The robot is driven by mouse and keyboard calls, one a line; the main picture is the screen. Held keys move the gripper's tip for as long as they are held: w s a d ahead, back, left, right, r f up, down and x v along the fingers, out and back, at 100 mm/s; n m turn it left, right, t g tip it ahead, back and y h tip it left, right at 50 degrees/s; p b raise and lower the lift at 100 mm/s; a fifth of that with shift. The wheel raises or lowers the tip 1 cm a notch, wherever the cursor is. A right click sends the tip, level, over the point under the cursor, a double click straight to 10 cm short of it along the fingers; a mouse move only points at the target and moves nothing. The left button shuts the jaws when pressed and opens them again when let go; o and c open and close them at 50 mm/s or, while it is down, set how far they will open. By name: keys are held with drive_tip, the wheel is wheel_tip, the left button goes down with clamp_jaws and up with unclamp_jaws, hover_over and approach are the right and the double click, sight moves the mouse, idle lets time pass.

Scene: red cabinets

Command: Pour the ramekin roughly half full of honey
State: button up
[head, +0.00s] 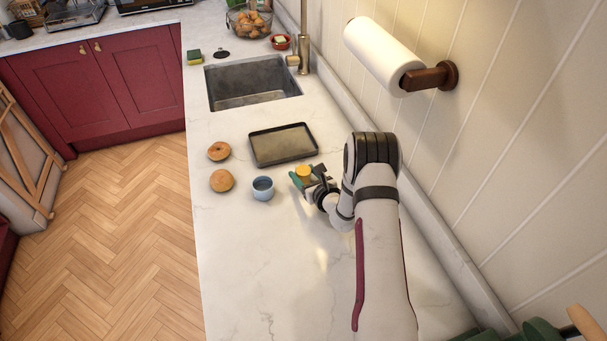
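A small pale-blue ramekin (263,193) stands upright on the white counter, left of my gripper. Its inside looks dark blue, and I see no honey in it. My gripper (304,177) is just right of the ramekin, apart from it. A small thing with a round yellow-orange top (304,170), perhaps the honey jar, is at the fingers. A green part shows at the gripper's left side. The gripper hides most of the yellow-topped thing, so I cannot tell whether the fingers are closed on it or whether it touches the counter.
A dark baking tray (251,151) lies just behind the ramekin. Two bread rolls, a bagel-like one (219,151) and a round one (222,180), lie to the left. The sink (252,84) is farther back. The paneled wall (500,120) bounds the right. The front counter is clear.

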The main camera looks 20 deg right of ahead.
drive_tip(key=c, duration=0.4)
wheel_tip(320, 180, up, 9)
drive_tip(key=shift+r, duration=0.1)
idle(0.3)
drive_tip(key=s+a+r+n+g+y, duration=0.1)
drive_tip(key=a+r+n+y, duration=0.1)
drive_tip(key=a, duration=0.3)
drive_tip(key=s+a+r+n+y, duration=0.1)
drive_tip(key=a+r+n+y, duration=0.1)
drive_tip(key=a, duration=0.3)
drive_tip(key=s+a+r+n+g+y, duration=0.1)
drive_tip(key=a+r+y, duration=0.1)
drive_tip(key=a, duration=0.3)
drive_tip(key=shift+s+a+r+n+g, duration=0.2)
drive_tip(key=shift+a+r+n+g, duration=0.1)
drive_tip(key=shift+a+r+n, duration=0.15)
